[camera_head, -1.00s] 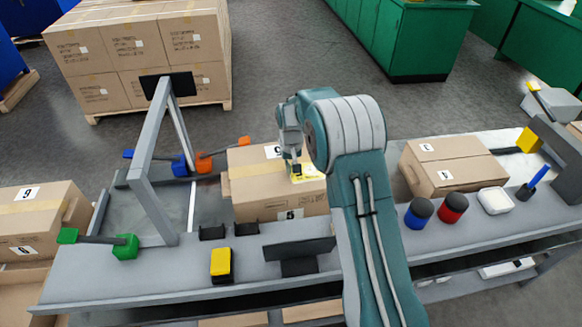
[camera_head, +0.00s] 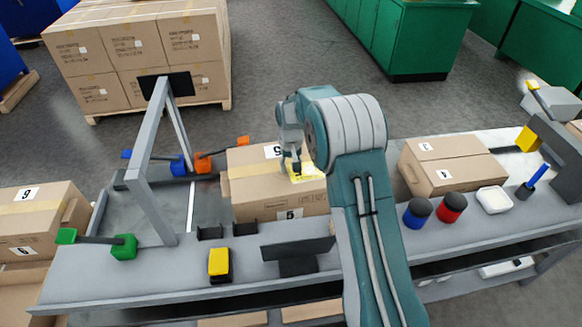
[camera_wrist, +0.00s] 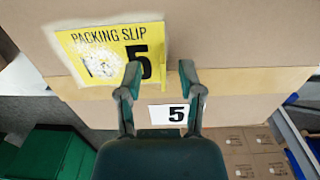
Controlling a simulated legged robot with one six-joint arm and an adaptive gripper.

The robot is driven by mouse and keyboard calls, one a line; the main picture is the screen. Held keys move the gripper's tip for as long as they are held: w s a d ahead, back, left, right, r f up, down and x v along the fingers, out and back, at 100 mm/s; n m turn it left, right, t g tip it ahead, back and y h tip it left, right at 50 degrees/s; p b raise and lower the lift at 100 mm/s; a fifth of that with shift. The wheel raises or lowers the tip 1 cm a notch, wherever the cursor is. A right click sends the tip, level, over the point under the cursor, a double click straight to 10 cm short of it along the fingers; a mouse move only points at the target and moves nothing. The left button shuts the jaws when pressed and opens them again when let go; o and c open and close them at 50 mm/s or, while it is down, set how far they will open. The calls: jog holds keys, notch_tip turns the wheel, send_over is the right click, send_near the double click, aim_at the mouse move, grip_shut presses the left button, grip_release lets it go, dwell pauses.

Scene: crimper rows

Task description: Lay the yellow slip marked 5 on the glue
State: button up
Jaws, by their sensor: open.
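The yellow packing slip marked 5 (camera_wrist: 110,52) lies flat on top of the cardboard box marked 5 (camera_head: 262,198), near its right end; in the head view the slip (camera_head: 308,173) shows beside my gripper. A whitish patch, perhaps glue, shows on and around the slip's left part in the wrist view. My gripper (camera_wrist: 160,75) is open and empty. Whether a finger touches the slip, I cannot tell.
A grey frame (camera_head: 150,190) stands left of the box. Black holders and a yellow-topped block (camera_head: 220,264) sit in front.

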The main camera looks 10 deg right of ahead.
notch_tip(320, 180, up, 11)
jog(key=shift+r, duration=0.2)
dwell(0.4)
jog(key=s+d+r+t, duration=0.3)
jog(key=s+r, duration=1.1)
jog(key=s, duration=0.2)
jog(key=s+d+t, duration=0.1)
jog(key=s+t, duration=0.1)
jog(key=s, duration=1.8)
jog(key=shift+s+d+f+m+t, duration=0.2)
jog(key=shift+d+f+m+t, duration=0.1)
jog(key=shift+f+m, duration=0.1)
